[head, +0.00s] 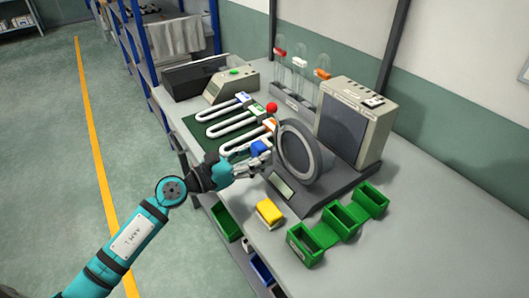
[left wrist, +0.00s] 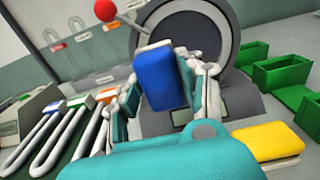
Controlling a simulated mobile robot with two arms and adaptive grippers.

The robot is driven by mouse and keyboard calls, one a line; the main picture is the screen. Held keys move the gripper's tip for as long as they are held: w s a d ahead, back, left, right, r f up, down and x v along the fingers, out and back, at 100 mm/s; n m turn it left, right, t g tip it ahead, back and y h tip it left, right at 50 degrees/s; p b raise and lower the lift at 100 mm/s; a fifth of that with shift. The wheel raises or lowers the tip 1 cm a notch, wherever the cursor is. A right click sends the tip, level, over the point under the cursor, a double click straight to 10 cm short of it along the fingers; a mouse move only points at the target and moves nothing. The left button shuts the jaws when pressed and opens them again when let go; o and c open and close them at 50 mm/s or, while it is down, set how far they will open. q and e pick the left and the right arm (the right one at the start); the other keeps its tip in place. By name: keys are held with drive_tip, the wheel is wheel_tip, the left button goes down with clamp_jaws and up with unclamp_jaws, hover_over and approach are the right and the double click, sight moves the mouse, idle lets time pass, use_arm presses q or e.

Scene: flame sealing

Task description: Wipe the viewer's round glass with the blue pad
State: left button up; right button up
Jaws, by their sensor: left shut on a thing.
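My left gripper (head: 252,167) is shut on the blue pad (head: 259,148) and holds it above the table, just left of the viewer. The viewer (head: 318,183) is a dark grey stand with a round glass (head: 297,152) in a thick ring. In the left wrist view the blue pad (left wrist: 164,79) stands between the fingers, in front of the lower left of the round glass (left wrist: 190,28). I cannot tell whether the pad touches the glass. My right gripper is not in view.
A yellow pad (head: 270,213) lies on the table in front of the viewer. Green bins (head: 342,220) stand to the right. Several U-shaped tubes (head: 228,117) lie on a green mat behind the gripper. A red ball on a lever (head: 271,107) rises beside the ring.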

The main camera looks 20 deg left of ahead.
use_arm(q)
drive_tip(key=shift+s+a, duration=0.15)
drive_tip(key=shift+s, duration=0.1)
drive_tip(key=b+v, duration=0.1)
drive_tip(key=v, duration=0.2)
idle(0.4)
idle(0.4)
